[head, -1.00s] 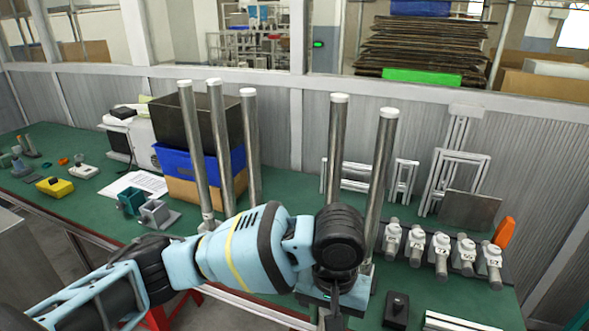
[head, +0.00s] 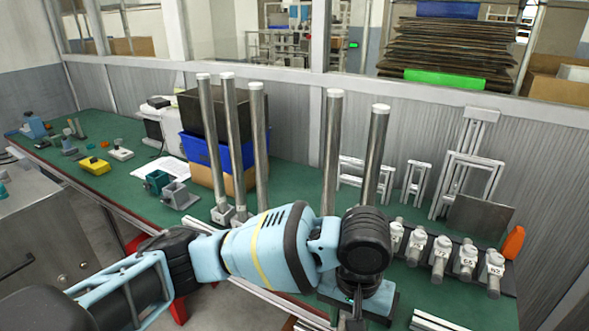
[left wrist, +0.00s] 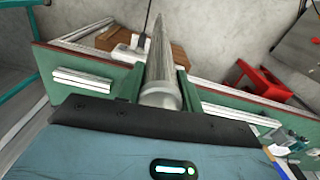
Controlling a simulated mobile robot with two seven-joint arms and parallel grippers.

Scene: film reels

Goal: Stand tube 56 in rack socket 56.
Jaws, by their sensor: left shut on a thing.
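My left gripper (head: 356,308) is low in front of the bench edge in the head view, largely behind my own wrist. In the left wrist view my left gripper (left wrist: 158,92) is shut on a steel tube (left wrist: 160,62) with a pale ring at its near end; the tube runs away from my palm. No number shows on it. A row of short, white-topped labelled holders (head: 440,246) stands at the right of the bench. My right gripper is not in view.
Three tall steel tubes (head: 231,140) stand upright left of centre, two more (head: 331,150) behind my wrist. A blue crate (head: 190,149) stands behind the left group. White metal frames (head: 455,175) and an orange piece (head: 513,242) are at the right.

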